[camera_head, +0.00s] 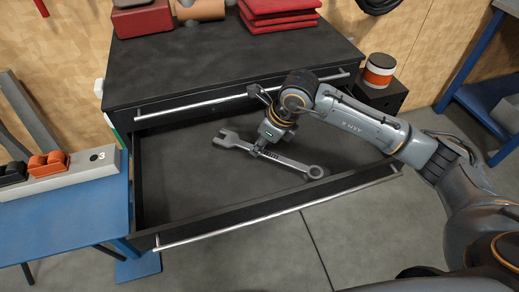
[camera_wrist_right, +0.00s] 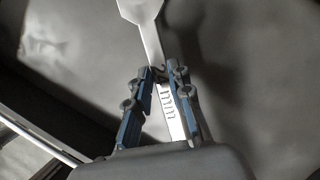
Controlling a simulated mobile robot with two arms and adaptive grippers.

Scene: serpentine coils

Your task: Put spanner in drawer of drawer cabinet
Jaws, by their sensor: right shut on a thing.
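The spanner (camera_head: 291,161) is a grey metal wrench with an open jaw at its left end and a ring at its right end. My right gripper (camera_head: 258,150) is shut on the middle of its handle. In the right wrist view the spanner (camera_wrist_right: 150,35) runs up from between the blue-sided fingers of the gripper (camera_wrist_right: 160,75). The drawer (camera_head: 190,185) of the black drawer cabinet (camera_head: 220,72) is pulled open, and the spanner is over its inside. I cannot tell whether the spanner touches the drawer floor. My left gripper is not in view.
Red cloths or books (camera_head: 275,12) and a red box (camera_head: 142,18) lie on the cabinet top. A blue table (camera_head: 65,220) stands at the left. An orange-and-white roll (camera_head: 379,70) sits on a dark box at the right. The drawer holds nothing else visible.

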